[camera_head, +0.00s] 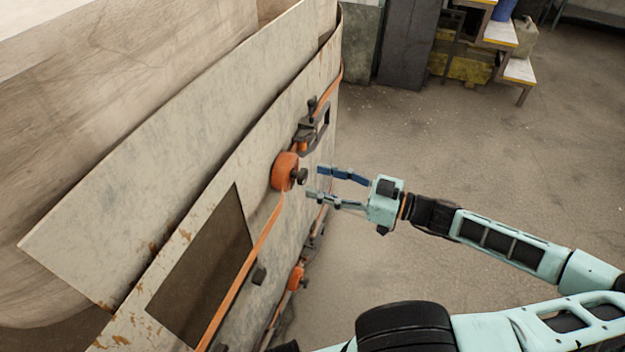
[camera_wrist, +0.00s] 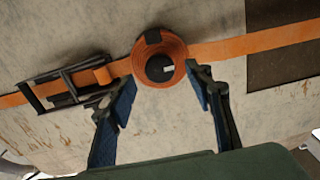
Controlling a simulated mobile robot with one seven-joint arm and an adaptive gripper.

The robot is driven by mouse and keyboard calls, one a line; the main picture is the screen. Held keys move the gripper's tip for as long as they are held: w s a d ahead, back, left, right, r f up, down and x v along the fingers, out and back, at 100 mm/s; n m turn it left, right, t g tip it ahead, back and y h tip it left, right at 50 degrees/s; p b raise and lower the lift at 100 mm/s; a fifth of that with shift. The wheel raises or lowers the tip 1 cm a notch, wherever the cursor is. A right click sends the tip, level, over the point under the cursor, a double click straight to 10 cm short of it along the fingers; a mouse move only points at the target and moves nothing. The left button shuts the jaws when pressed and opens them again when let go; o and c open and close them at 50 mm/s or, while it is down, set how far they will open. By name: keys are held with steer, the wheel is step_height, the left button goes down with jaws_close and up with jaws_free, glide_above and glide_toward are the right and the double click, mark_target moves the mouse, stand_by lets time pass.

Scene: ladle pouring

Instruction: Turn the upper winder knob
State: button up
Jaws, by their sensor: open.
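The upper winder (camera_head: 284,172) is an orange strap spool on the side panel, with a dark knob (camera_head: 299,176) sticking out from its middle. In the wrist view the spool (camera_wrist: 173,50) shows face-on with the black knob (camera_wrist: 160,68) at its centre. My gripper (camera_head: 312,181) is open and empty, its fingertips close to the knob in the head view. In the wrist view the fingers (camera_wrist: 160,84) spread to either side just below the knob. Whether a fingertip touches the spool I cannot tell.
An orange strap (camera_wrist: 255,42) runs along the panel through a dark ratchet buckle (camera_head: 312,128). A lower orange winder (camera_head: 296,278) sits below. A dark rectangular patch (camera_head: 205,270) is on the panel. Steps (camera_head: 500,35) stand far back; the floor on the right is clear.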

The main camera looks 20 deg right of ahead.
mark_target(293, 174)
steer(key=shift+x, duration=1.35)
steer(key=shift+c, duration=0.6)
steer(key=c, duration=1)
